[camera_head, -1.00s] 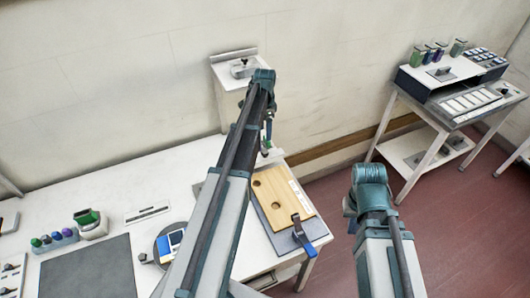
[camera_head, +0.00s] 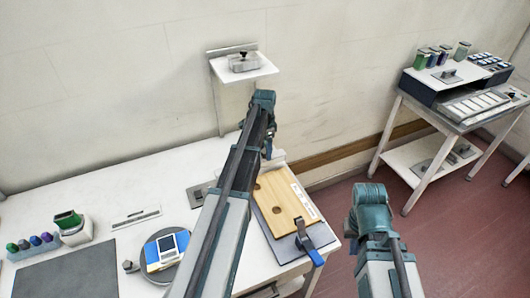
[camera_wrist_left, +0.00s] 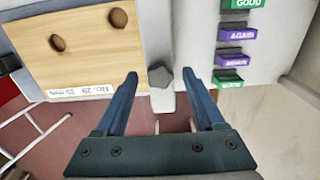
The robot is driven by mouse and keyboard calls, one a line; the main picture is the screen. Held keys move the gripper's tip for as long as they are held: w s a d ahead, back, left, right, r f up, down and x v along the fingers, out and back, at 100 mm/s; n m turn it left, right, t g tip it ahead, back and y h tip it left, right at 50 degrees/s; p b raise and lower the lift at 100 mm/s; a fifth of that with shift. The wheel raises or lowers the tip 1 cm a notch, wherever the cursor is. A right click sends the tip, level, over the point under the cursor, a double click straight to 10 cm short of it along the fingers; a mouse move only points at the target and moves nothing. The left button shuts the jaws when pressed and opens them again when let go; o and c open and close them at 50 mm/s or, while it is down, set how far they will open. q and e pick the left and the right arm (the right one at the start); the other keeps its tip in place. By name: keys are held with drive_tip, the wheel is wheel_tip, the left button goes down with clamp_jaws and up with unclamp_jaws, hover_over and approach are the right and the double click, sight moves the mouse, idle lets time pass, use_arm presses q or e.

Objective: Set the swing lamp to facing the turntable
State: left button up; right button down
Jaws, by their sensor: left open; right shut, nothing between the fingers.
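The turntable (camera_head: 149,279) is a round grey disc on the white table, with a blue and white item on it, partly behind my left arm. I cannot pick out the swing lamp for certain. In the left wrist view a white lever with a grey faceted knob (camera_wrist_left: 160,76) lies between and beyond my open left fingers (camera_wrist_left: 160,80); I cannot tell if it belongs to the lamp. The fingers are apart and hold nothing. In the head view my left gripper (camera_head: 268,148) hangs near the wooden board's far end. My right wrist shows at lower right; its fingers are hidden.
A wooden board (camera_head: 288,203) with holes is clamped at the table's right end. A wall shelf (camera_head: 258,70) holds a clear box. Green and purple labelled blocks (camera_wrist_left: 236,34) show in the wrist view. A side bench (camera_head: 425,155) stands at right; red floor lies between.

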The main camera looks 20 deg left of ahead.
use_arm(q)
clamp_jaws()
idle(1.4)
